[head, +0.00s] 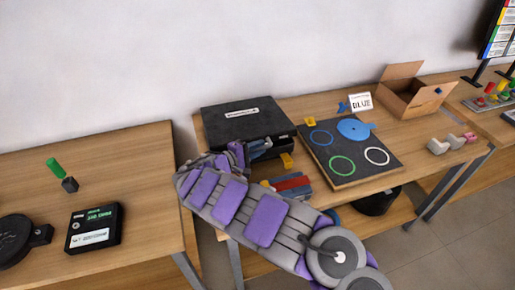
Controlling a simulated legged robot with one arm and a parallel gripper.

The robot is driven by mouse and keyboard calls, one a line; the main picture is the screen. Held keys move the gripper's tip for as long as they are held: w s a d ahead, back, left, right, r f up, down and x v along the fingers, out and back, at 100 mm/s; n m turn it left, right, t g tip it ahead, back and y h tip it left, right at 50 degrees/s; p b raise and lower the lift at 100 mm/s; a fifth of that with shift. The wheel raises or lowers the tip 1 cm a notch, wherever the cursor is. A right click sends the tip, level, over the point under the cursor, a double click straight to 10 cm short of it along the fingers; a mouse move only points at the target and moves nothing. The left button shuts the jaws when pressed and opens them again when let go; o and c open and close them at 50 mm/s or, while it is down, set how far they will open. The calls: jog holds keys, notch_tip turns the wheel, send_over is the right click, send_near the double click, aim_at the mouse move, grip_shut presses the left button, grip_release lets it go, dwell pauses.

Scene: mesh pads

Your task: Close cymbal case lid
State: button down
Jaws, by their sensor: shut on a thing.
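A black cymbal case (236,126) stands at the back left of the middle wooden table, against the wall. Its dark lid (222,119) carries a white label and looks low and nearly flat; whether it is fully down I cannot tell. My arm reaches in from the lower right and covers the case's front left. My gripper (264,146) is at the front of the case, shut on the lid's front edge as far as I can see; the contact is small and partly hidden. A yellow latch-like piece (287,160) shows just right of the gripper.
A dark board (343,179) with coloured rings lies right of the case, with a blue disc (354,129) on it. A red and grey object (291,184) lies beside my arm. An open cardboard box (405,97) stands at the back right. The left table has free room.

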jog(key=c, duration=1.1)
grip_release()
jog(key=shift+w+a, duration=0.1)
jog(key=shift+w, duration=0.05)
jog(key=p+v, duration=0.3)
jog(key=v, duration=1.4)
jog(key=shift+a, duration=0.15)
